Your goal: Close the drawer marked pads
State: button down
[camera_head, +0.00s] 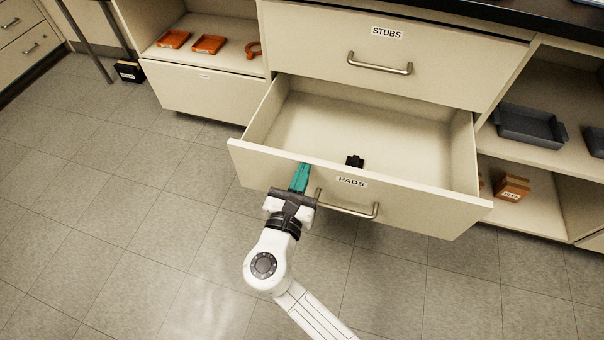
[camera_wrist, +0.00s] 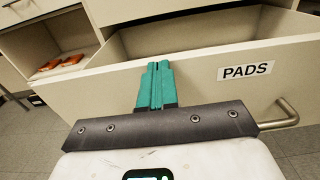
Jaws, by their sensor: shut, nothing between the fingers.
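The drawer marked PADS (camera_head: 420,210) is pulled well out below the STUBS drawer, with its inside showing. Its label (camera_head: 351,181) and bar handle (camera_head: 348,205) are on the front panel. A small black object (camera_head: 355,161) lies inside it. My gripper (camera_head: 303,168) has teal fingers held together, empty, at the upper part of the front panel, left of the label and handle. In the wrist view the fingers (camera_wrist: 157,68) stand in front of the PADS front panel (camera_wrist: 205,82), near its top edge. I cannot tell whether they touch it.
The shut STUBS drawer (camera_head: 440,65) is directly above. At left, an open shelf holds orange parts (camera_head: 208,44). The tiled floor (camera_head: 130,230) in front is clear.

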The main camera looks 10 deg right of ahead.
jog(key=shift+w+d, duration=0.1)
jog(key=b+x, duration=0.6)
jog(key=x, duration=1.7)
